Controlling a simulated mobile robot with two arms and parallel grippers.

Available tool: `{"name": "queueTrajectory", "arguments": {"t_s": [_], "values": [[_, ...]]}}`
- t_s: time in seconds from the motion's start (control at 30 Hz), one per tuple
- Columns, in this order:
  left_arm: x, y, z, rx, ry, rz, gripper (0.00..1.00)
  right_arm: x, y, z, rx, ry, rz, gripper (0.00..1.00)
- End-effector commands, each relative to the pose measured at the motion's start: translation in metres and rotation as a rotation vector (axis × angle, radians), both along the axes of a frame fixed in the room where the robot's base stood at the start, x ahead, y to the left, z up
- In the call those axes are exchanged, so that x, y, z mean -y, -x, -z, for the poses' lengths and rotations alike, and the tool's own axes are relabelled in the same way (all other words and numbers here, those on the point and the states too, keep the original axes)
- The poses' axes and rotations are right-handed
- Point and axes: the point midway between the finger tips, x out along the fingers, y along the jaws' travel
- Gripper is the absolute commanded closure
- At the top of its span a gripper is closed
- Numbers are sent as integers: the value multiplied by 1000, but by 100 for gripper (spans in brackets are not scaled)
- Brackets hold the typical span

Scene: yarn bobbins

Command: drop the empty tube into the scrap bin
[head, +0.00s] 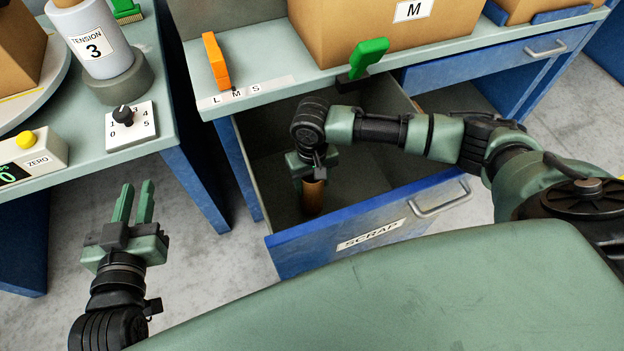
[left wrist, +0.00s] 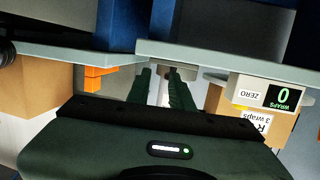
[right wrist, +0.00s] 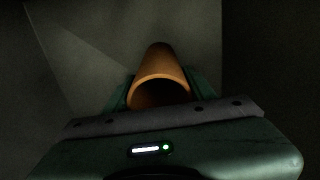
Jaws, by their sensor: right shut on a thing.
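The empty tube (head: 314,199) is a plain brown hollow cylinder. It hangs roughly upright inside the pulled-out blue scrap bin (head: 300,249), a drawer with a SCRAP label on its front. My right gripper (head: 313,176) reaches down into the drawer and is shut on the tube's upper part. In the right wrist view the tube (right wrist: 160,76) sits between the fingers, its open end facing the camera. Whether its lower end touches the drawer floor cannot be told. My left gripper (head: 133,204) is empty over the floor, its fingers apart.
Above the drawer is a bench (head: 290,85) with a cardboard box (head: 350,35), an orange clip (head: 216,62) and a green clip (head: 369,57). The left table holds a dial box (head: 130,126), a tension cylinder (head: 98,60) and a zero counter (head: 32,164).

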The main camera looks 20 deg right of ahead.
Motion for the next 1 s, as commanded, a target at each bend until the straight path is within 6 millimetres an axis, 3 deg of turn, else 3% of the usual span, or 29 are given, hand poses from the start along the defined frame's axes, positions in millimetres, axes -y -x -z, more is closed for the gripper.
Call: {"name": "queueTrajectory", "arguments": {"t_s": [0.03, 0.1, 0.5, 0.7, 1.0], "values": [[0, 0, 0, 0, 0, 0, 78, 0, 0, 0, 0, 0, 0, 40], [0, 0, 0, 0, 0, 0, 78, 0, 0, 0, 0, 0, 0, 23], [1, 0, -1, 12, 3, 1, 78, 0, -1, -2, 1, 0, 0, 23], [8, -6, -28, 157, 39, 16, 78, 1, -1, -12, 3, 1, -1, 23], [-7, 14, 29, -169, -41, -8, 78, 0, -1, -46, 1, -2, 1, 23]]}}
